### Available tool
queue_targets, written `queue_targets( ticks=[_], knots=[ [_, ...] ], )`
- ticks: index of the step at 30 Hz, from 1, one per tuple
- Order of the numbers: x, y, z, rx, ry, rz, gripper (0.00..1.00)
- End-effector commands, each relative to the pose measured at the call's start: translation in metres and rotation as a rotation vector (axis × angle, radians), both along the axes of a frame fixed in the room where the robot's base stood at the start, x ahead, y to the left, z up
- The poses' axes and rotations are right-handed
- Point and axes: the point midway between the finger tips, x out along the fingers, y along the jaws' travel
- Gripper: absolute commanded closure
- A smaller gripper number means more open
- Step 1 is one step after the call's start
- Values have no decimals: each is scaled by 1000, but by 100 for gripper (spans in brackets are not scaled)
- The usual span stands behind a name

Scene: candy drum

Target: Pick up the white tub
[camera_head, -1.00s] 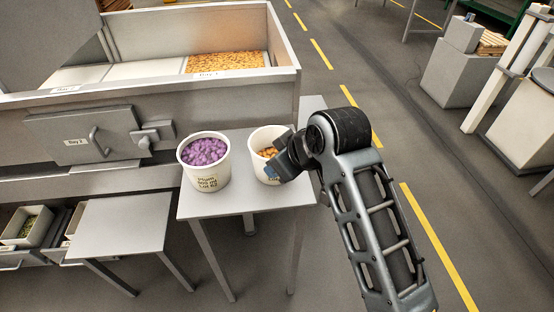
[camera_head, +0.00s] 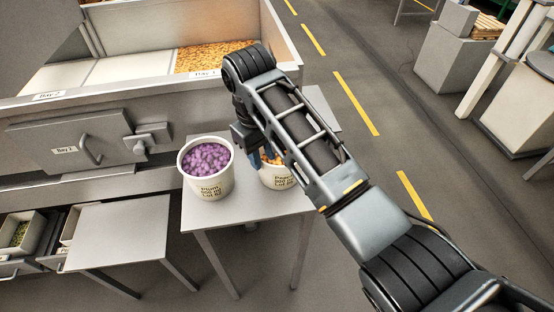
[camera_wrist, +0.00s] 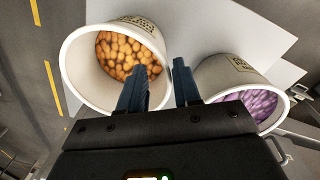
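Two white tubs stand side by side on a small grey table. The tub of orange candy (camera_head: 277,181) is on the right in the head view, partly hidden by my arm, and on the left in the wrist view (camera_wrist: 78,70). The tub of purple candy (camera_head: 207,184), labelled "Plum", is on the left; it also shows at right in the wrist view (camera_wrist: 223,70). My gripper (camera_wrist: 160,64) is open at the orange tub, with its blue fingers apart. One finger overlaps the tub's mouth and the other its outer side near the gap; contact cannot be told.
The grey table (camera_head: 228,213) has clear room at its front. A large metal bin (camera_head: 110,98) with orange candy stands behind, with a latched door (camera_head: 75,145). A lower table (camera_head: 115,235) is at left. Open floor lies right.

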Motion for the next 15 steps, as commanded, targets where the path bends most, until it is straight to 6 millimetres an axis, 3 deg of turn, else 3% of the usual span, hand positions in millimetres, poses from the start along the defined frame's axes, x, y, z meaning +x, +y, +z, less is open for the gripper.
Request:
queue_targets(
  ticks=[15],
  knots=[
    [4,-1,-57,2,-2,1,67]
  ],
)
